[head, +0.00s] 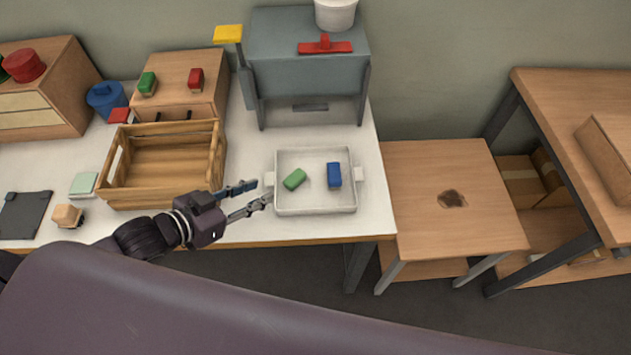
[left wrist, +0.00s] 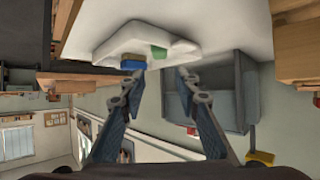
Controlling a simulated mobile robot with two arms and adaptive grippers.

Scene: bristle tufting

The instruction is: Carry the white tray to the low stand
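The white tray (head: 315,210) sits on the white-topped bench with a green block (head: 294,179) and a blue block (head: 334,175) in it. It has a small handle on its left and right sides. My left gripper (head: 262,193) is open and empty, its fingertips close to the tray's left handle. I cannot tell whether they touch it. In the left wrist view the open fingers (left wrist: 161,74) point at the tray (left wrist: 112,46). The low wooden stand (head: 420,180) is right of the bench, lower than it, with a dark mark on top. My right gripper is not in view.
A wooden crate (head: 112,195) stands left of the tray. A grey machine (head: 307,70) with a red handle and a yellow lever stands behind it. A taller wooden table (head: 570,90) is right of the stand. The stand's top is clear.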

